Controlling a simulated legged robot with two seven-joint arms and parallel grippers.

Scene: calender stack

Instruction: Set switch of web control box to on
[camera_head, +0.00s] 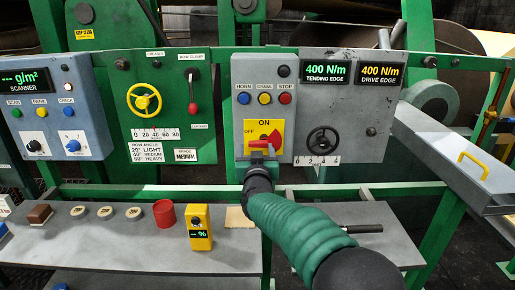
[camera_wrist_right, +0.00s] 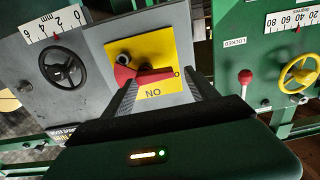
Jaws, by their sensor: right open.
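The web control box (camera_head: 243,98) is the grey panel at the middle of the head view, with a yellow switch plate (camera_head: 277,130) low on it. The red switch handle (camera_head: 262,144) lies about level, its end on the OFF side; ON is printed at the top of the plate. My right gripper (camera_head: 262,160) is right in front of the handle. In the right wrist view, which is upside down, the open fingers (camera_wrist_right: 160,88) reach to either side of the handle (camera_wrist_right: 150,76). I cannot tell whether they touch it. My left gripper is not in view.
HORN, CRAWL and STOP buttons (camera_head: 264,98) sit above the switch. A black handwheel (camera_head: 322,140) is to its right and a yellow handwheel (camera_head: 144,99) to its left. A shelf (camera_head: 110,238) below carries a red cup (camera_head: 165,214) and a yellow meter (camera_head: 199,228).

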